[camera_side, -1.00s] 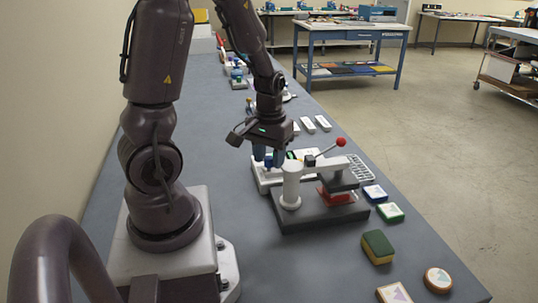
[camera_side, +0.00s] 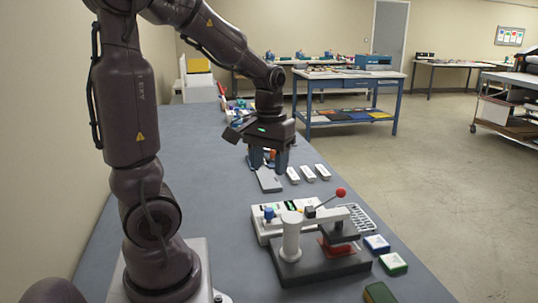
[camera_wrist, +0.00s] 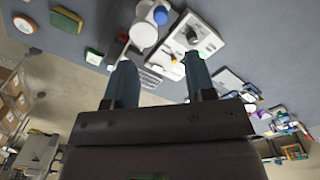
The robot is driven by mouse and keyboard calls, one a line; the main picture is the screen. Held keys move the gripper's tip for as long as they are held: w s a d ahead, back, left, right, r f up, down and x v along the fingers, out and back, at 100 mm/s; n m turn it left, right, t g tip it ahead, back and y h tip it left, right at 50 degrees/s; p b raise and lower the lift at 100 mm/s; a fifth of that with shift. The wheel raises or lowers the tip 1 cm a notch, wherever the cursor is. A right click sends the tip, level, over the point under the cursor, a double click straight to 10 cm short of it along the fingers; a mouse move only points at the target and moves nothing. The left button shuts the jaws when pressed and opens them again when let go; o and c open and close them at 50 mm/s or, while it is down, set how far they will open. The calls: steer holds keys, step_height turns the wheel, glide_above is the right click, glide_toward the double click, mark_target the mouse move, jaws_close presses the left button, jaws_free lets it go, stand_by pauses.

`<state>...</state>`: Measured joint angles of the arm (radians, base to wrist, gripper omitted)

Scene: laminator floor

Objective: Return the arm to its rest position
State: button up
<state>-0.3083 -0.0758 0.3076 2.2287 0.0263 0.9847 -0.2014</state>
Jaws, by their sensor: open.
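My gripper (camera_side: 268,160) is open and empty, hanging fingers-down above the bench beyond the lever press. A flat grey slab (camera_side: 268,181) lies on the bench just below the fingers in the side view. In the wrist view my two blue-grey fingers (camera_wrist: 160,64) stand wide apart with nothing between them. My arm is raised, bent at the elbow and stretched out over the bench. The press (camera_side: 320,262) has a dark base, a white post and a red-knobbed lever.
Several white blocks (camera_side: 308,174) lie right of the gripper. Blue-edged (camera_side: 377,244) and green-edged (camera_side: 393,263) tiles lie right of the press, with a green sponge (camera_side: 378,293) in front. The bench (camera_side: 190,150) left of the gripper is clear.

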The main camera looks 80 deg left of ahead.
steer(key=shift+r, duration=0.85)
steer(key=s+d+r+m+t, duration=0.1)
steer(key=d+m, duration=0.3)
steer(key=d, duration=0.4)
steer(key=s+d+r+m+t, duration=0.1)
steer(key=d+r+m+t, duration=0.3)
steer(key=d, duration=0.4)
steer(key=shift+s+r+m+t, duration=0.15)
steer(key=shift+r+m+t, duration=0.2)
steer(key=shift+m, duration=0.25)
